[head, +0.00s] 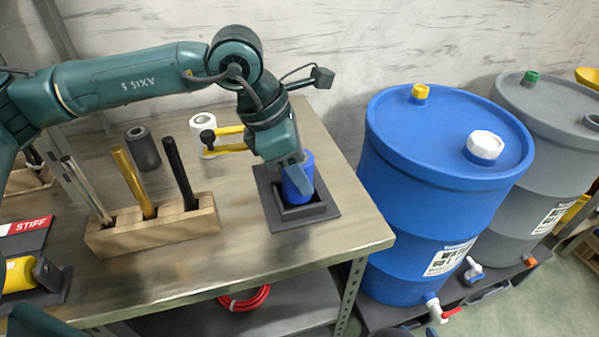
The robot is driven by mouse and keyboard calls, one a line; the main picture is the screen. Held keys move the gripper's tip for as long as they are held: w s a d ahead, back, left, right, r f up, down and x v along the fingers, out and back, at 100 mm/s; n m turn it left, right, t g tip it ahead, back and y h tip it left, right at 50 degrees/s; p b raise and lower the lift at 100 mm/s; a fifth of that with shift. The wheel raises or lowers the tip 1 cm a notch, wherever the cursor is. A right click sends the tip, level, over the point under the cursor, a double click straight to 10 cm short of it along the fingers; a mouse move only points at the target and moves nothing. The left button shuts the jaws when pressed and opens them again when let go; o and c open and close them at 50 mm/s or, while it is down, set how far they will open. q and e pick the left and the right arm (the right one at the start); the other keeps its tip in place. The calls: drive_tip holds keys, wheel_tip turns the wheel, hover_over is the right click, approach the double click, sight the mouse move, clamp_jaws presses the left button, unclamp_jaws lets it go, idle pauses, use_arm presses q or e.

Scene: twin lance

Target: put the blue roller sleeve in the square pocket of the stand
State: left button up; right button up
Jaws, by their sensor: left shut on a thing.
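The blue roller sleeve (307,168) stands in the square pocket of the dark stand (329,212) near the right end of the metal table. Its lower end is inside the pocket's raised walls, and it looks slightly tilted. I cannot tell whether it rests on the pocket floor. My left gripper (293,178) comes down from above and is shut on the blue sleeve, hiding part of its left side. My right gripper is not in view.
A wooden block (150,237) holding several upright tools stands left of the stand. A dark grey roller (143,149) and a white roller (203,124) stand behind. A blue drum (420,220) is right of the table (240,262).

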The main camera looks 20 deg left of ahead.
use_arm(q)
drive_tip(key=shift+f, duration=0.95)
drive_tip(key=o, duration=0.7)
drive_tip(key=shift+c, duration=0.2)
drive_tip(key=shift+o, duration=0.5)
use_arm(e)
drive_tip(key=shift+w+d+r, duration=0.1)
drive_tip(key=shift+w+r, duration=0.05)
drive_tip(key=shift+r, duration=0.15)
